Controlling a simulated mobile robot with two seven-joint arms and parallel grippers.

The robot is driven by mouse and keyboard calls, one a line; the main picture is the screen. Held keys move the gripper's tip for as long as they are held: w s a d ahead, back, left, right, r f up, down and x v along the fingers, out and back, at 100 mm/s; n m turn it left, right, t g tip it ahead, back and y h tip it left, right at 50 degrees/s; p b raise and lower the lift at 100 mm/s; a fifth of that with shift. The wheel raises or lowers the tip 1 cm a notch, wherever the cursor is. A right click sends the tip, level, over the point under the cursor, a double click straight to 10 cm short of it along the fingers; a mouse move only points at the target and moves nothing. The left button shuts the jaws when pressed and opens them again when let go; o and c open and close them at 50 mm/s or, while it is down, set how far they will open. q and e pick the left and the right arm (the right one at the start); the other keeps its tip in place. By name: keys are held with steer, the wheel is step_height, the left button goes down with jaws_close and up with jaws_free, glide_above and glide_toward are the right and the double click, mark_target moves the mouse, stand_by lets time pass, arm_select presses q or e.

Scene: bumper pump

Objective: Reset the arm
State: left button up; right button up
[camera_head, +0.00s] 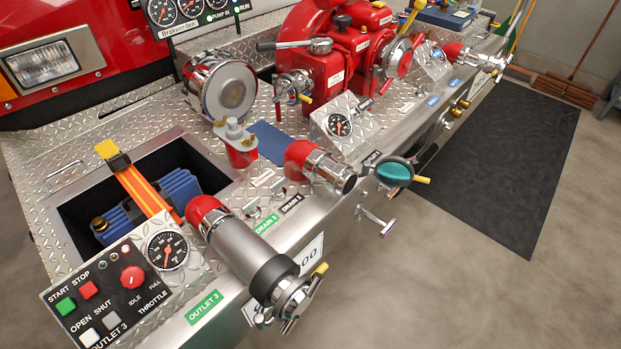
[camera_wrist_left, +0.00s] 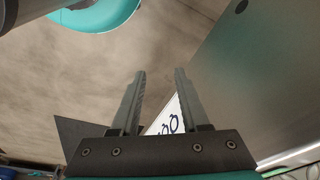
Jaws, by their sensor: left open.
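My left gripper (camera_wrist_left: 160,73) shows in the left wrist view, its two grey fingers apart with nothing between their tips. A white sign (camera_wrist_left: 168,120) with black figures shows behind the fingers and is partly hidden by them. The same kind of sign (camera_head: 312,252) is on the front face of the pump bumper (camera_head: 215,318) in the head view. Neither of my grippers shows in the head view. My right gripper is in no frame.
The metal deck carries a control panel (camera_head: 105,293), a grey outlet with a capped end (camera_head: 240,255), red pump housings (camera_head: 330,65) and gauges. A teal round part (camera_head: 393,172) projects from the front. A dark mat (camera_head: 510,150) lies on open floor at the right.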

arm_select(q)
steer(key=s+a+f+g+b, duration=0.1)
steer(key=s+f+b, duration=0.3)
steer(key=s+f, duration=1)
step_height(320, 180, down, 2)
steer(key=shift+s+a+f, duration=0.2)
steer(key=shift+a, duration=0.55)
